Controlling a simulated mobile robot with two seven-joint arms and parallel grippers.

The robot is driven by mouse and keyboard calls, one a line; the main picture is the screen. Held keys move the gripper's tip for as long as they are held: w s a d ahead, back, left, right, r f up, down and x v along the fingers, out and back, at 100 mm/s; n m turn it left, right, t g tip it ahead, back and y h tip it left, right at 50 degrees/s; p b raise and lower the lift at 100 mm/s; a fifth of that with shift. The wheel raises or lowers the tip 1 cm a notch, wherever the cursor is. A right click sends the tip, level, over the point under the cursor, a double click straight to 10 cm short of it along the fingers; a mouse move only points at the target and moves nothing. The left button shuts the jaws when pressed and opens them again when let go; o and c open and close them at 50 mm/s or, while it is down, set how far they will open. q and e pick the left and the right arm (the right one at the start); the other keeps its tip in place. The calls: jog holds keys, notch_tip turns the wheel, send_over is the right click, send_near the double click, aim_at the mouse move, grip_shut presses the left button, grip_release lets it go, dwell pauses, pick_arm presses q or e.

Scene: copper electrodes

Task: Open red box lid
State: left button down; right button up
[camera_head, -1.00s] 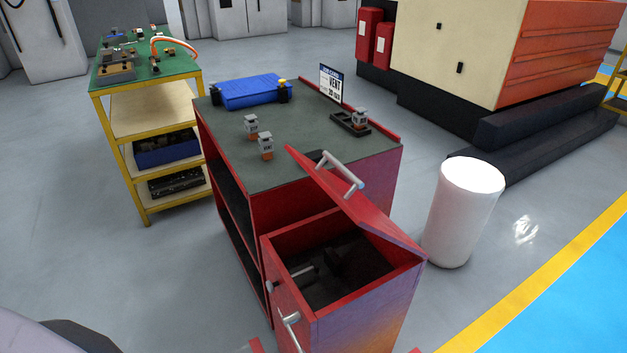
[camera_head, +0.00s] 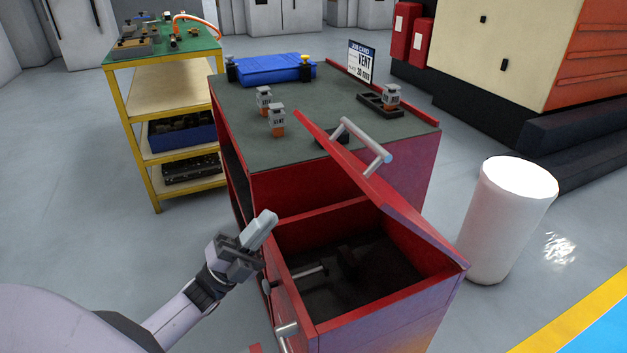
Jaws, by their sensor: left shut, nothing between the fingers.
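The red box (camera_head: 390,333) stands at the front of the workbench, its top open and its dark inside showing. Its red lid (camera_head: 400,208) is raised and leans up toward the bench, with a grey bar handle (camera_head: 362,143) on it. A grey rod-like part (camera_head: 310,272) shows inside the box. My left gripper (camera_head: 262,226) is shut and empty, above or beside the box's left rim; I cannot tell whether it touches. My right gripper is not in view.
The grey-topped workbench (camera_head: 330,97) carries a blue case (camera_head: 268,69), several small electrode pieces, a black holder (camera_head: 380,105) and a sign (camera_head: 361,62). A white cylinder (camera_head: 508,215) stands right of the box. A yellow shelf cart (camera_head: 150,85) stands at left. Open floor lies between.

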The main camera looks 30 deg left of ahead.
aim_at(327, 150)
pick_arm(q)
jog(key=shift+m, duration=0.3)
jog(key=p+x, duration=0.3)
jog(key=x, duration=1)
jog(key=shift+s+r, duration=0.1)
jog(key=shift+r, duration=0.15)
jog(key=shift+w+d+r+p, duration=0.2)
jog(key=shift+w+r+p, duration=0.05)
jog(key=shift+w+p, duration=0.05)
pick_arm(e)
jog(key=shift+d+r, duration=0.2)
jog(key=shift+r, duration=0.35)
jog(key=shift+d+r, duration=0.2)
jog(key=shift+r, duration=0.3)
pick_arm(q)
jog(key=shift+r, duration=0.1)
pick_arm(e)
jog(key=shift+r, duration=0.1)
